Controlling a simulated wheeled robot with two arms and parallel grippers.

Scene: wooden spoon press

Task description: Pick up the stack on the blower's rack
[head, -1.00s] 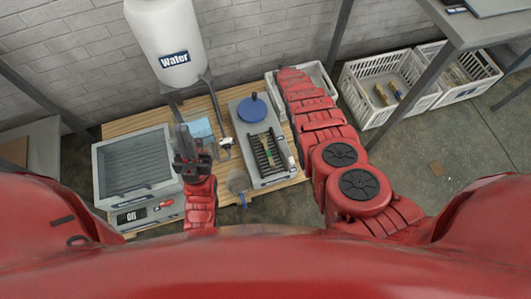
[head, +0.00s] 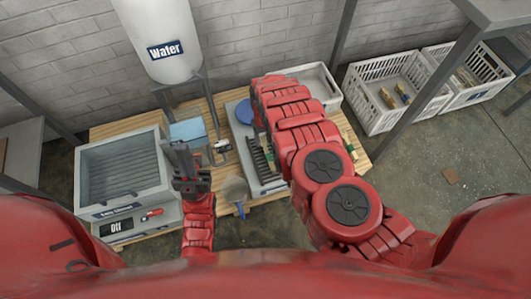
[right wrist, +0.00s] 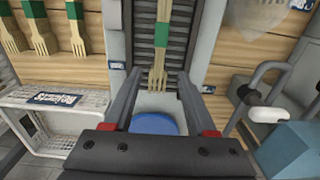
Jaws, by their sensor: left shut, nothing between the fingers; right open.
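The stack (right wrist: 158,65), pale wooden forks with a green band, lies on the dark slatted rack (right wrist: 178,55) of the grey blower (head: 268,188). In the right wrist view, my right gripper (right wrist: 160,75) is open. Its fingers are on either side of the stack's pronged end, with a gap to each; I cannot tell the height between them. In the head view my right arm covers my right gripper and much of the blower. My left gripper (head: 182,147) is shut and empty, upright beside the grey box machine (head: 125,170).
The blower's blue knob (right wrist: 152,123) lies below the stack in the wrist view. More green-banded forks (right wrist: 72,30) lie on the wooden table beside a white basket (right wrist: 45,122). A water tank (head: 160,35) stands behind. White crates (head: 385,90) are on the floor at right.

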